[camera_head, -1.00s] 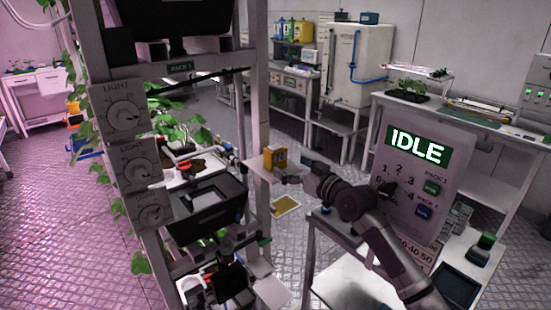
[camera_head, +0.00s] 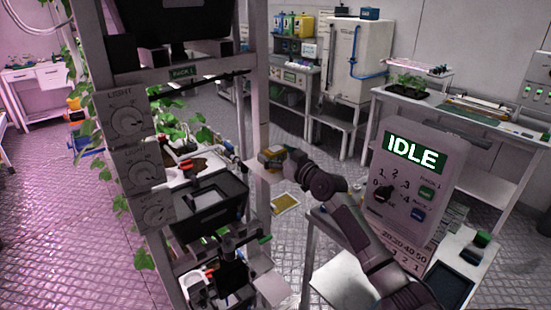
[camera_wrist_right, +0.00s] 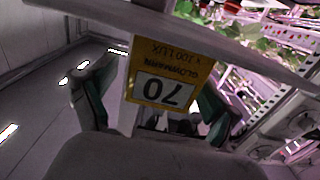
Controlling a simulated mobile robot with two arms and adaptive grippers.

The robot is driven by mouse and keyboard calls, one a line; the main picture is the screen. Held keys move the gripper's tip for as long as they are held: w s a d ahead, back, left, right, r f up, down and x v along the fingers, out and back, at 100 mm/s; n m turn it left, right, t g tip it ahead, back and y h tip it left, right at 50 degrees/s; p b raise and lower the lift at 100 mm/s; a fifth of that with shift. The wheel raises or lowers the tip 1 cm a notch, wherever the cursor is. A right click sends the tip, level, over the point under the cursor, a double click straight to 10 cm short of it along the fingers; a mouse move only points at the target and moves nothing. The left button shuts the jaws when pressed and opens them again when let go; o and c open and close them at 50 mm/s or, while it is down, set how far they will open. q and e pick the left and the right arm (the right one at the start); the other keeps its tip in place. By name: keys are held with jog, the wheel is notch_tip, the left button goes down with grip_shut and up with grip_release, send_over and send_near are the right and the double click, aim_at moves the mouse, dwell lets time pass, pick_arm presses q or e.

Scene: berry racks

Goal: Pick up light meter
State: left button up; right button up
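The light meter (camera_head: 268,157) is a small yellow box on a small shelf on the right side of the rack. My right gripper (camera_head: 278,157) is at it and hides most of it in the head view. In the right wrist view the light meter (camera_wrist_right: 166,80) shows a yellow-edged face with an upside-down "70" and "x 100 LUX". The right gripper's (camera_wrist_right: 155,105) dark fingers with green pads are spread, one on each side of the meter. A gap shows on the left; contact on the right cannot be told. My left gripper is not in view.
The rack post (camera_head: 256,90) stands close to the left of my right arm. A panel reading "IDLE" (camera_head: 405,215) stands to the right of the arm. A yellow-edged sheet (camera_head: 285,204) lies below the shelf. Open floor lies behind.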

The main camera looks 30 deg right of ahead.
jog(key=c, duration=1.3)
jog(key=shift+r, duration=0.15)
jog(key=shift+c, duration=0.2)
